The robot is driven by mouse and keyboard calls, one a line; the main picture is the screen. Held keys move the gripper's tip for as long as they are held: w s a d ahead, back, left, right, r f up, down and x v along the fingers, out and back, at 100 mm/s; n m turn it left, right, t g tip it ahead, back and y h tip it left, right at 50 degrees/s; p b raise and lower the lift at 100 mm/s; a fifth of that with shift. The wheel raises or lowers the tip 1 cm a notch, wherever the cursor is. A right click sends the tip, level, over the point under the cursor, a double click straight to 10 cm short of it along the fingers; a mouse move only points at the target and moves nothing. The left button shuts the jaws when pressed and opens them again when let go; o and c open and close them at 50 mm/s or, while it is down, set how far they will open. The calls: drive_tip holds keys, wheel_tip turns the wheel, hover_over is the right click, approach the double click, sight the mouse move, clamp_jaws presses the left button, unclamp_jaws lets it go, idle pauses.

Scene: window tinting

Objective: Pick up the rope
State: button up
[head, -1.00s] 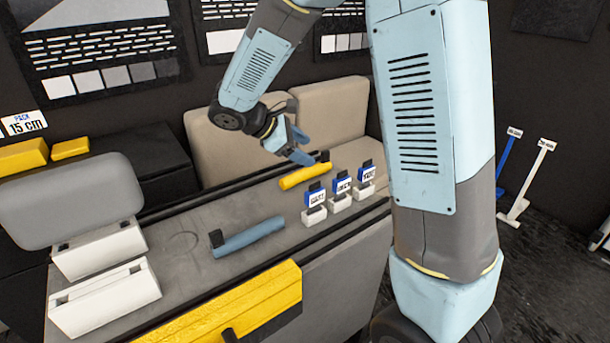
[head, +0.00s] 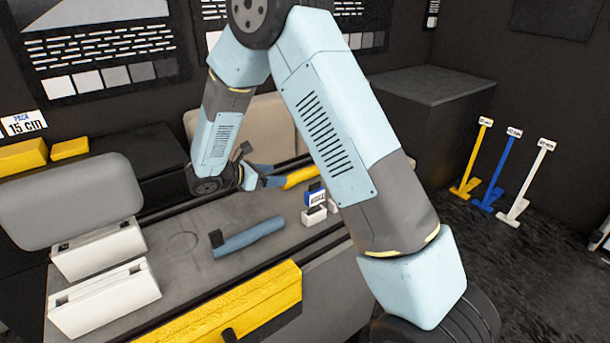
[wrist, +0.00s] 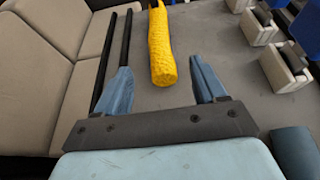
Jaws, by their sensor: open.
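A yellow, rough-surfaced roll (head: 301,177), which may be the rope, lies on the grey bench top. It also shows in the wrist view (wrist: 161,48), with its near end between the lines of my two fingers. My gripper (wrist: 161,76) is open and empty, with one blue finger on each side of that end. I see no contact, and the height gap is hard to judge. In the head view my gripper (head: 268,175) is at the left end of the yellow roll. A blue roll (head: 248,238) with a dark end lies nearer on the bench.
White boxes (head: 105,297) stand at the bench's left end. Beige seats (head: 262,125) are behind.

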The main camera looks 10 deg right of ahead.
sight(292, 175)
drive_tip(key=shift+x, duration=4.6)
drive_tip(key=shift+s+f, duration=0.1)
drive_tip(key=shift+f, duration=0.1)
drive_tip(key=shift+c, duration=0.5)
drive_tip(key=c, duration=1)
drive_tip(key=shift+r, duration=0.1)
